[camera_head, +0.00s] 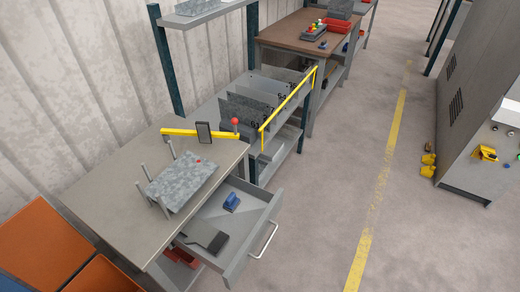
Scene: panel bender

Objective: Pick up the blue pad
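A small blue pad (231,202) lies in the open drawer (270,212) under the near workbench (108,196). It sits toward the back part of the drawer, apart from a dark grey flat piece (205,237) lying nearer. Its underside is hidden. Neither of my grippers is in view.
The drawer handle (265,240) sticks out over the floor. Orange panels (45,240) are at lower left. The aisle floor (330,190) is clear.

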